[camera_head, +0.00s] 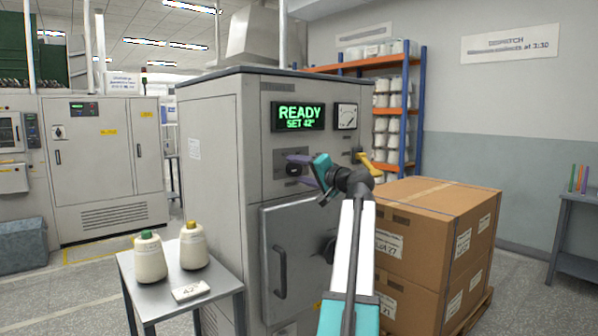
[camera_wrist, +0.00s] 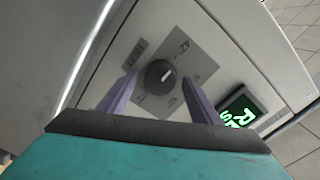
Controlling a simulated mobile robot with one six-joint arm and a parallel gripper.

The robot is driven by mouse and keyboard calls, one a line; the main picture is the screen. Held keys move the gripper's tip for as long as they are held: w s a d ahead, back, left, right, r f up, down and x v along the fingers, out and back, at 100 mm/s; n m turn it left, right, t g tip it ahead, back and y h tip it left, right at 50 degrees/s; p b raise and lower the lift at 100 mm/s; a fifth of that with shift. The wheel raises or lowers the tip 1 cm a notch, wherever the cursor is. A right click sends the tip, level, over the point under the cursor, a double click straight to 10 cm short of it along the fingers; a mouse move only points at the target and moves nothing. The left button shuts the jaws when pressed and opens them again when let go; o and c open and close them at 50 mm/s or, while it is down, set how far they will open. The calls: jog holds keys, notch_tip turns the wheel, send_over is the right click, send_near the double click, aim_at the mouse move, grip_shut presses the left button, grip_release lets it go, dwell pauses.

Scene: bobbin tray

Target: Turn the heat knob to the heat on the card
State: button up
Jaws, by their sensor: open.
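The black heat knob (camera_wrist: 157,72) sits on a grey plate (camera_wrist: 190,68) on the cabinet front. In the wrist view a pale mark shows on its right side, roughly toward a printed 42. My gripper (camera_wrist: 158,79) is open, with one purple finger on each side of the knob; I cannot tell whether they touch it. The card (camera_head: 191,291) lies on the small table and reads 42°. The green display (camera_head: 298,117) reads READY, SET 42°.
Two cone bobbins (camera_head: 150,258) stand on the small table (camera_head: 130,280) at left. A dial gauge (camera_head: 345,117) is beside the display. A yellow handle (camera_head: 371,164) is right of my gripper. Cardboard boxes (camera_head: 430,205) stand close at right.

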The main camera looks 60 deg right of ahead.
jog(key=v, duration=1.3)
jog(key=shift+s, duration=0.3)
jog(key=shift+s+a, duration=0.1)
jog(key=shift+a, duration=0.05)
